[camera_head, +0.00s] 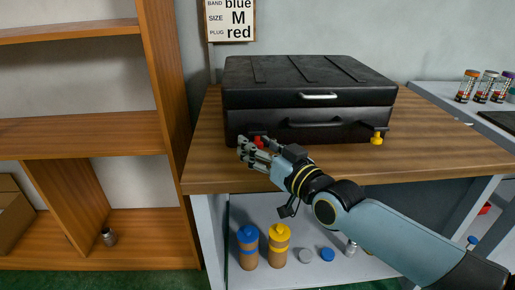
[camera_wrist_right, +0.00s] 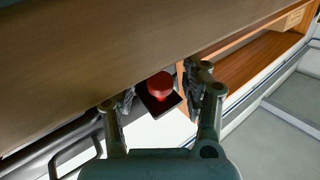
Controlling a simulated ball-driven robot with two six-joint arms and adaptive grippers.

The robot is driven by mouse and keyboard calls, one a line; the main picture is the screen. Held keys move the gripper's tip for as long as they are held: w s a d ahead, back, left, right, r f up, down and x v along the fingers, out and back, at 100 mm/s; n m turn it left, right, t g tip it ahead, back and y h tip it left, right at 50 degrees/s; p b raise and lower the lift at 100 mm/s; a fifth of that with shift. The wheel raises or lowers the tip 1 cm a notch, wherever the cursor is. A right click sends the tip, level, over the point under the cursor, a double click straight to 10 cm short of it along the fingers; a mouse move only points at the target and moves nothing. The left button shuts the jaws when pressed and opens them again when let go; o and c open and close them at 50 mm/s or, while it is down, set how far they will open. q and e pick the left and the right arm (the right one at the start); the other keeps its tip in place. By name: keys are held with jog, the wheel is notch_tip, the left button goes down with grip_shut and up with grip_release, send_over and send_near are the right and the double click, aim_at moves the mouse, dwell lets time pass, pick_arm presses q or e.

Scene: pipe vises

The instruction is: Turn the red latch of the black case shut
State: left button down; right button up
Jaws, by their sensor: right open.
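The closed black case (camera_head: 305,95) sits on the wooden worktop. Its red latch (camera_head: 259,143) is at the front left, partly hidden by my right gripper (camera_head: 246,150). The right wrist view shows the latch's round red knob (camera_wrist_right: 160,84) on a dark plate, between the two open fingers. The fingers sit either side of the knob; I cannot tell whether they touch it. A yellow latch (camera_head: 377,137) is at the case's front right. My left gripper is out of view.
The worktop (camera_head: 440,150) is clear right of the case. Blue-capped (camera_head: 248,247) and yellow-capped (camera_head: 279,246) bottles stand on the shelf below. A wooden shelf unit (camera_head: 165,100) stands left. Small jars (camera_head: 488,87) stand at far right.

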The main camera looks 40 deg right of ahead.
grip_shut()
dwell(0.3)
jog(key=shift+w, duration=0.1)
